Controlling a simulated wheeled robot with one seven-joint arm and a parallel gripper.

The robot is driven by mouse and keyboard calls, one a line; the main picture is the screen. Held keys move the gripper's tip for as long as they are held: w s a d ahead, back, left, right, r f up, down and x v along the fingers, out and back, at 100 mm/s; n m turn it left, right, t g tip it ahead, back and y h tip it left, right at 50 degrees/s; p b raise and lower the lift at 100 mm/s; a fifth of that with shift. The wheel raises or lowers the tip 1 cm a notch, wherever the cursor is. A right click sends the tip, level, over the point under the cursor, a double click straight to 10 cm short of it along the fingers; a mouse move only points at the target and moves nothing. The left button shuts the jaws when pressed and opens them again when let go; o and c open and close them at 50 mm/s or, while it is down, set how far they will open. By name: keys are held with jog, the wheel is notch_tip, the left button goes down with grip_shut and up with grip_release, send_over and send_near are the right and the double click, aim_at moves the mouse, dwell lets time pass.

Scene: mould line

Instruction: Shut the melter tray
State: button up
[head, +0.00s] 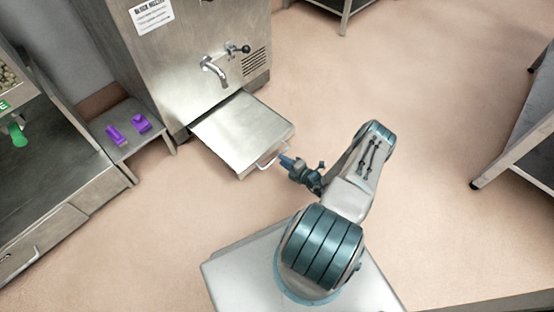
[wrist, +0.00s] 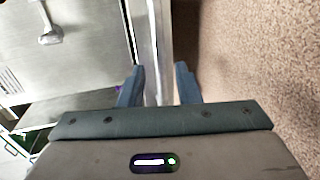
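The melter tray (head: 243,130) is a flat steel drawer standing well out of the base of the steel melter (head: 190,60). A bar handle (head: 270,158) is on its front edge. My gripper (head: 285,161) is at the handle, on the side away from the melter. In the wrist view my gripper (wrist: 159,84) has its two blue fingers apart, with a pale upright bar or edge (wrist: 160,45) running between them. I cannot tell whether either finger touches it.
A low steel shelf (head: 125,128) with purple pieces (head: 141,123) stands left of the tray. A tap (head: 213,70) hangs above the tray on the melter. A steel counter (head: 50,185) is at far left and a table (head: 520,150) at right. The floor between is clear.

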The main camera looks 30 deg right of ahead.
jog(key=shift+b+x, duration=0.5)
jog(key=shift+x, duration=1.7)
jog(key=shift+c, duration=0.3)
grip_shut()
jog(key=shift+w+d+r, duration=0.1)
